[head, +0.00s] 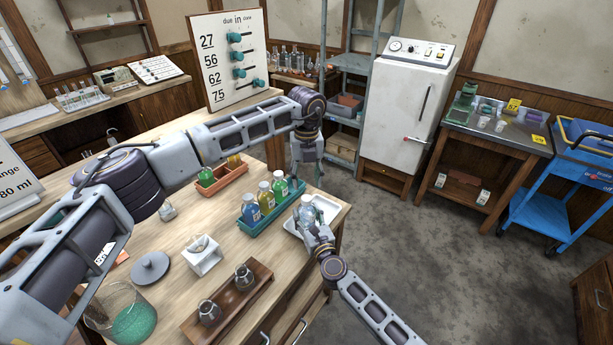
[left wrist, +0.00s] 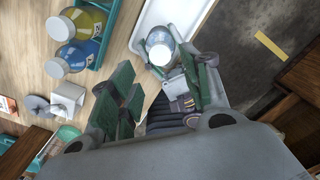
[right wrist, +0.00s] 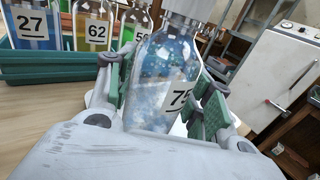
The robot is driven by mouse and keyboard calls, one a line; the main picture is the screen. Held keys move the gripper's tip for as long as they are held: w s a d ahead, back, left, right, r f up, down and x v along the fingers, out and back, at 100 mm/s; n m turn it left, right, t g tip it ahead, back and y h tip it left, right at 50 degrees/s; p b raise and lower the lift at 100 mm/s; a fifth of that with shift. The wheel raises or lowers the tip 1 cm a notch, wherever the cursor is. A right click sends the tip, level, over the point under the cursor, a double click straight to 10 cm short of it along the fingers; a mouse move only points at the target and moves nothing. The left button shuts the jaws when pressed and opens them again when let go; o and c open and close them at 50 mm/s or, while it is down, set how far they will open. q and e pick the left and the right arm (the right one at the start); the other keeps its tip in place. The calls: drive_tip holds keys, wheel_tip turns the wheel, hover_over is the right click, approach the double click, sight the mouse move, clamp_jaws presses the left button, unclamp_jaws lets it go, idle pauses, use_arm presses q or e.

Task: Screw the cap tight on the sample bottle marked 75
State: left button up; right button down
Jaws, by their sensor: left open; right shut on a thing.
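The sample bottle marked 75 (right wrist: 165,75) is clear with blue speckled contents. It stands near upright between the green pads of my right gripper (head: 312,225), which is shut on its body. It also shows in the head view (head: 307,203) by the white tray. A white cap (left wrist: 160,54) sits on its mouth; how tight it is I cannot tell. The cap also shows at the top of the right wrist view (right wrist: 190,7). My left gripper (head: 308,178) is open, pointing down just above the bottle, with its fingers apart and empty.
The white tray (head: 333,207) lies at the table's right edge. Beside it, a green rack (head: 262,226) holds bottles marked 27, 62 and 56. An orange rack (head: 222,180), a white stand (head: 203,262) and a wooden holder with flasks (head: 258,283) are nearby.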

sight(306, 198)
use_arm(q)
drive_tip(key=shift+f, duration=3.85)
clamp_jaws()
drive_tip(key=shift+m, duration=2.2)
drive_tip(key=m, duration=0.4)
drive_tip(key=shift+m, duration=0.3)
drive_tip(key=m, duration=0.4)
drive_tip(key=shift+m, duration=0.3)
drive_tip(key=m, duration=0.4)
drive_tip(key=shift+m, duration=0.3)
drive_tip(key=shift+o, duration=0.6)
unclamp_jaws()
